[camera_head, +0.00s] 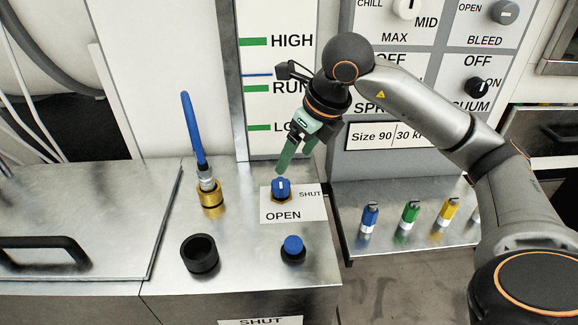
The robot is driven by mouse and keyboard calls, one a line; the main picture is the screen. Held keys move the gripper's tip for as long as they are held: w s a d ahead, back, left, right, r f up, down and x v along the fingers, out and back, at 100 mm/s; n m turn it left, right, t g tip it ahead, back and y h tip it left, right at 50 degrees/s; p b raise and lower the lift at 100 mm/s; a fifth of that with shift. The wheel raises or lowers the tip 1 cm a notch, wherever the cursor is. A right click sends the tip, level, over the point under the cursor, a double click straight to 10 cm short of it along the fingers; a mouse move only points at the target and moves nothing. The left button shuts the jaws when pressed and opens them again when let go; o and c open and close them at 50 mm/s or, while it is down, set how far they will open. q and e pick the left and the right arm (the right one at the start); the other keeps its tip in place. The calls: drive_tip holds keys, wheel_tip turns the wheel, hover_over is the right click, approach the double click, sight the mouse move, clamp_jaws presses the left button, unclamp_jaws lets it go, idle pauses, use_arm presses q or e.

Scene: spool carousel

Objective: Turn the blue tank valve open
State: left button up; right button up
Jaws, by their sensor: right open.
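The blue tank valve (281,190) is a small blue knob on a brass base on the steel bench, with a pale mark on its top. A white label plate (308,207) around it reads OPEN at the front and SHUT at the right. The mark looks roughly upright in the picture; I cannot tell its exact setting. My right gripper (296,161) has green fingers, is open and empty, and points down just above and behind the knob. One fingertip is close to the knob; I cannot tell whether they touch. My left gripper is out of view.
A blue hose on a brass fitting (211,199) stands left of the valve. A black ring (199,254) and a blue-topped button (293,245) are in front. Several coloured connectors, including a green one (408,216), stand on the lower shelf (385,244). A labelled control panel rises behind.

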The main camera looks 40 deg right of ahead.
drive_tip(key=shift+v, duration=1.2)
drive_tip(key=shift+r, duration=0.1)
